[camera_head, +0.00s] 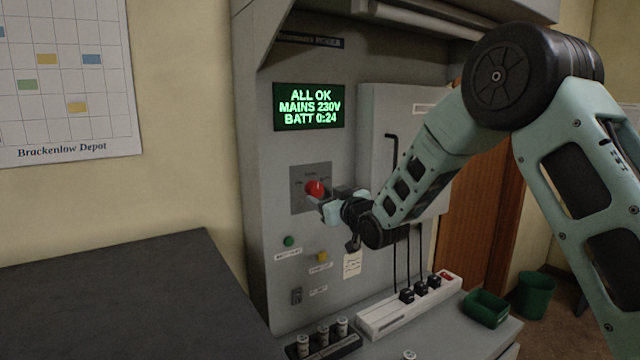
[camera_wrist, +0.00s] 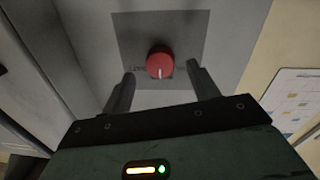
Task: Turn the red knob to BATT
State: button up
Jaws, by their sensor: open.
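The red knob (camera_head: 315,188) sits on a dark grey square plate (camera_head: 297,203) on the console's upright panel. In the wrist view the red knob (camera_wrist: 160,64) is round, with a white pointer mark toward the bottom of that picture. The lettering around it is too small or hidden to read fully, so I cannot tell which position it points to. My gripper (camera_head: 328,203) is close in front of the knob. In the wrist view my gripper (camera_wrist: 160,82) is open, with one finger either side of the knob and gaps visible to both.
A green-lit display (camera_head: 309,106) above reads "ALL OK, MAINS 230V, BATT 0:24". A grey cabinet door (camera_head: 375,120) with a black handle stands right of the knob. A green button (camera_head: 289,241) and yellow button (camera_head: 322,257) are below. A white power strip (camera_head: 385,318) lies on the ledge.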

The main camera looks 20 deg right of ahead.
aim_at(318, 192)
jog(key=shift+p+x, duration=0.65)
jog(key=shift+x, duration=1.15)
jog(key=c, duration=1)
